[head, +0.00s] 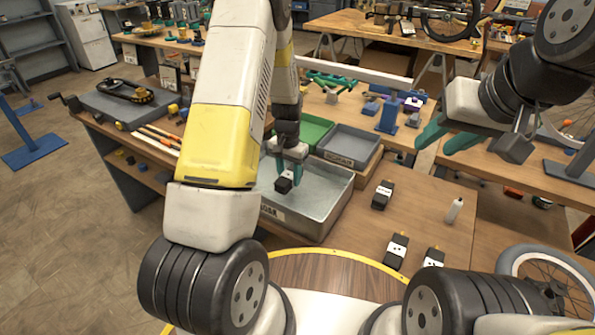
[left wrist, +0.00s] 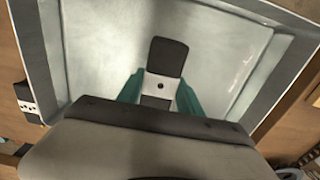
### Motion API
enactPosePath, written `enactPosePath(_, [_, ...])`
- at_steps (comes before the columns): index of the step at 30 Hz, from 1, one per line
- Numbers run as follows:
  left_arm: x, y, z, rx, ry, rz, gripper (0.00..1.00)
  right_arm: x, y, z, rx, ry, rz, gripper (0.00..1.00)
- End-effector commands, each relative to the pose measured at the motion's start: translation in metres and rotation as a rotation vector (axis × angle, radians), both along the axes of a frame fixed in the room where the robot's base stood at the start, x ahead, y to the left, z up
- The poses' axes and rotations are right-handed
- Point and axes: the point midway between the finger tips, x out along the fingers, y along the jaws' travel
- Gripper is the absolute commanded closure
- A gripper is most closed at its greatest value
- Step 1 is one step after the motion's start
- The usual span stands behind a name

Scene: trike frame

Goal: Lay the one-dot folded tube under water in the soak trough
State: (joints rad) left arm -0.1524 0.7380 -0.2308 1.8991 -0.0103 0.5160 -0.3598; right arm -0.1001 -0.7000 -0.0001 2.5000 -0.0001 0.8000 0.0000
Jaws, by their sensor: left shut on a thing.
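My left gripper (head: 287,168) is shut on a black folded tube (head: 284,185), over the grey soak trough (head: 338,207). In the left wrist view the tube (left wrist: 168,57) has a white band with one dot, between the teal fingers (left wrist: 160,92). The trough floor (left wrist: 225,50) lies beyond it. I cannot tell how far the tube is above the floor or whether it touches water. My right gripper (head: 447,139) is open and empty, over the bench at the right, away from the trough.
Other black folded tubes with white bands lie on the bench right of the trough: one close by (head: 382,194), two nearer me (head: 396,250) (head: 433,257). A small white bottle (head: 454,210) stands right of them. A green bin (head: 313,131) and a grey bin (head: 348,146) sit behind the trough.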

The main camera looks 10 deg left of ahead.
Motion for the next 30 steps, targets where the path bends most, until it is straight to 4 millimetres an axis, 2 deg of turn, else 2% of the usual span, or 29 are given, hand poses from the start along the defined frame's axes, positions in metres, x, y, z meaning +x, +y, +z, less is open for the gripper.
enactPosePath(1, [0.0, 0.0, -0.008, 0.0, 0.001, 0.001, 1.0, 0.0, 0.0, 0.0, 0.0, 0.0, 0.0, 0.64])
enactPosePath(8, [0.0, 0.0, -0.027, 0.0, 0.0, 0.0, 1.0, 0.0, 0.0, 0.0, 0.0, 0.0, 0.0, 0.64])
enactPosePath(14, [-0.001, 0.0, -0.054, -0.001, 0.001, 0.0, 1.0, 0.0, 0.0, 0.0, 0.0, 0.0, 0.0, 0.64])
enactPosePath(25, [0.0, 0.0, -0.059, 0.001, -0.001, 0.001, 1.0, 0.0, 0.0, 0.0, 0.0, 0.0, 0.0, 0.64])
enactPosePath(26, [0.0, 0.0, -0.059, 0.0, -0.002, 0.001, 0.54, 0.0, 0.0, 0.0, 0.0, 0.0, 0.0, 0.64])
enactPosePath(28, [0.0, 0.0, -0.058, 0.0, -0.002, 0.001, 0.4, 0.0, 0.0, 0.0, 0.0, 0.0, 0.0, 0.64])
enactPosePath(29, [0.0, 0.0, -0.058, 0.001, -0.001, 0.001, 0.36, 0.0, 0.0, 0.0, 0.0, 0.0, 0.0, 0.64])
enactPosePath(30, [0.0, 0.0, -0.058, 0.001, -0.001, 0.001, 0.36, 0.0, 0.0, 0.0, 0.0, 0.0, 0.0, 0.64])
